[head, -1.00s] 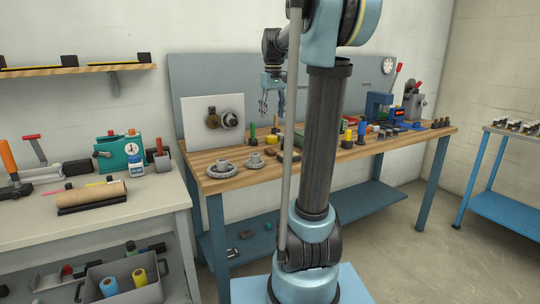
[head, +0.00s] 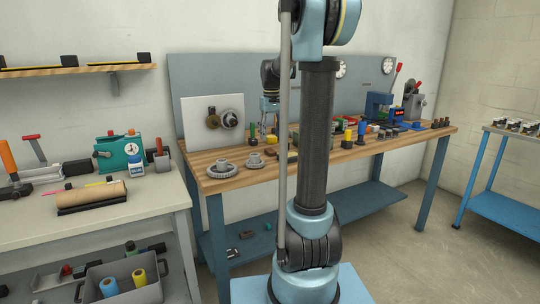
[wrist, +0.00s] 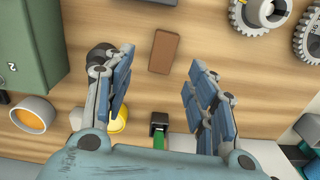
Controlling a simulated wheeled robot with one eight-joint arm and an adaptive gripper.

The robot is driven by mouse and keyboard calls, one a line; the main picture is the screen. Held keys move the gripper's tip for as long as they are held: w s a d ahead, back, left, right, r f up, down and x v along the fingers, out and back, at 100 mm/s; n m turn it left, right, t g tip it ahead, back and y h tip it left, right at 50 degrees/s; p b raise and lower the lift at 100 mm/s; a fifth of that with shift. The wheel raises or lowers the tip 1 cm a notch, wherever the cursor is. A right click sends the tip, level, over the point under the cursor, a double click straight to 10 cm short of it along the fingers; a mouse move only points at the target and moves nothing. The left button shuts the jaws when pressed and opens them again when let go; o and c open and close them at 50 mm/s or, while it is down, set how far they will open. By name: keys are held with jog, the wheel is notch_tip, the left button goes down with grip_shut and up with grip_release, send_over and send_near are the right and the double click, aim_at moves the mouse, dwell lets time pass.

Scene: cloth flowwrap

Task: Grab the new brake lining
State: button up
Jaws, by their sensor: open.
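A flat brown rectangular block, which looks like a brake lining (wrist: 164,52), lies on the wooden bench top in the wrist view. My gripper (wrist: 160,60) is open above the bench, its two fingers either side of the block in the picture and not touching it. In the head view my gripper (head: 269,112) hangs over the left part of the bench, partly beside my arm. Small brown pieces (head: 271,151) show below it there; they are too small to tell whether new or worn.
Two toothed metal parts (wrist: 258,14) lie at upper right in the wrist view. A green box (wrist: 32,60) stands at left. A green-handled tool (wrist: 160,135), a yellow item and an orange-topped cup (wrist: 33,115) are near my fingers. Bare wood surrounds the block.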

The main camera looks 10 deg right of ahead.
aim_at(270, 150)
jog(key=shift+a+f, duration=0.15)
jog(key=shift+f, duration=3.15)
jog(key=c, duration=1.1)
